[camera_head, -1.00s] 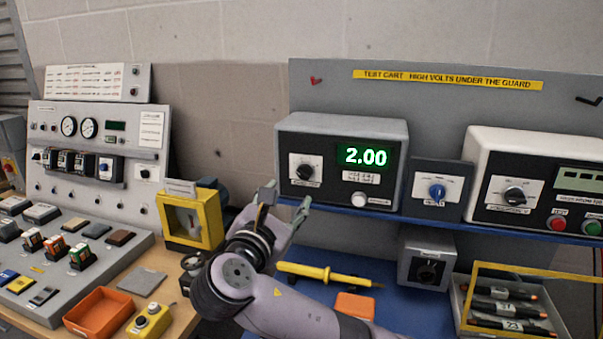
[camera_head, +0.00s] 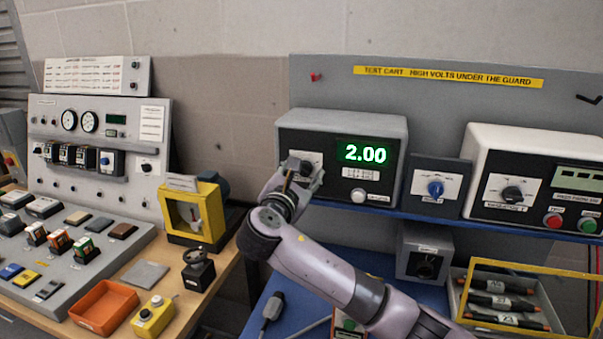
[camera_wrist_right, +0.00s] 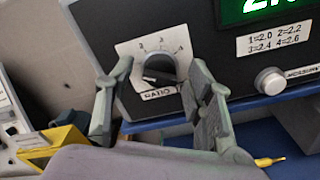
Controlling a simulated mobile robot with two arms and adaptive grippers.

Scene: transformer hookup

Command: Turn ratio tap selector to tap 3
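The ratio tap selector is a black knob (camera_wrist_right: 159,68) on a white plate marked with numerals and "RATIO". It is on the front of a grey meter box (camera_head: 345,120) whose green display (camera_head: 364,154) reads 2.00. A legend (camera_wrist_right: 272,39) beside it reads 1=2.0, 2=2.2, 3=2.4, 4=2.6. My right gripper (camera_head: 304,172) is in front of the plate and hides the knob in the head view. In the wrist view the right gripper (camera_wrist_right: 160,72) is open, one finger on each side of the knob, with gaps showing. My left gripper is out of view.
A white push button (camera_head: 358,195) is right of the selector. Further right are a blue knob (camera_head: 435,188) and a white unit (camera_head: 520,150) with another knob. A yellow-framed guard (camera_head: 192,215) stands at left. The blue shelf edge (camera_wrist_right: 150,126) runs below the box.

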